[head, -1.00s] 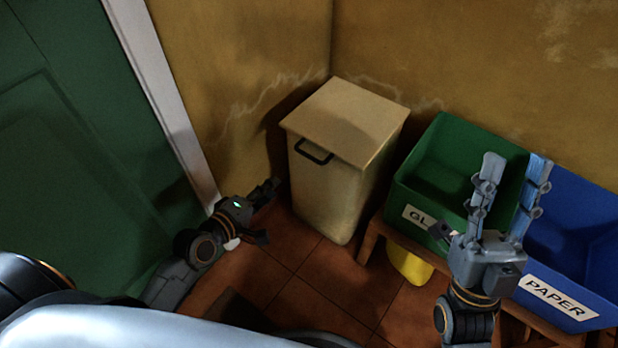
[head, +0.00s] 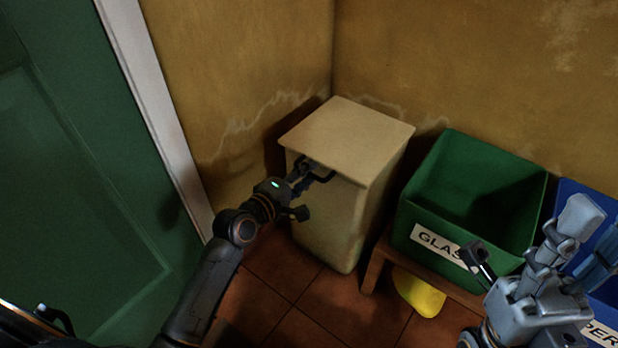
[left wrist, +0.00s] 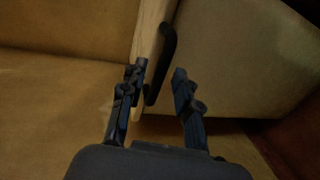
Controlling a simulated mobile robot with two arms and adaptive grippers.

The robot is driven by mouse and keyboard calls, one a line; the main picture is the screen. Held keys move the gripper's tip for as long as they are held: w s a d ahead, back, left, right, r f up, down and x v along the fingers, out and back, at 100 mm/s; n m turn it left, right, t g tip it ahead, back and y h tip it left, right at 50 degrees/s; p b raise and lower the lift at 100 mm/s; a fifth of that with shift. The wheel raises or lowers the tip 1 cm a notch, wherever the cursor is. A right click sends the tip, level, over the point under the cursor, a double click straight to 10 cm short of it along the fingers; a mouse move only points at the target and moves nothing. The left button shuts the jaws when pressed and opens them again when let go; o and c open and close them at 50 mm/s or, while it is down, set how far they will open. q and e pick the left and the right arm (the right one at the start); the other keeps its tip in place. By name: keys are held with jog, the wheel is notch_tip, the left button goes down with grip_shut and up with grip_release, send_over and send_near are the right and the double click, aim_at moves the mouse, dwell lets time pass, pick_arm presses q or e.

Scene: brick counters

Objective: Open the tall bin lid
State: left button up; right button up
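The tall cream bin (head: 325,225) stands in the wall corner with its flat lid (head: 350,135) down. A black handle (head: 322,176) sits at the front, just under the lid edge; it also shows in the left wrist view (left wrist: 168,45). My left gripper (head: 303,190) is open at the bin's front, with its upper finger by the handle and partly covering it. In the left wrist view, the handle's lower end is between or just past the fingertips; I cannot tell if they touch. My right gripper (head: 535,235) is open and empty, in front of the recycling boxes.
A green GLASS box (head: 425,215) and a blue PAPER box (head: 568,195) stand on a low wooden bench right of the bin. A yellow object (head: 420,293) is under it. A green door (head: 75,190) is at left. Some tiled floor is clear before the bin.

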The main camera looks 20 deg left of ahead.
pick_arm(q)
jog(key=shift+w+d+f, duration=0.1)
jog(key=shift+w+d, duration=0.1)
jog(key=shift+w, duration=0.4)
grip_shut()
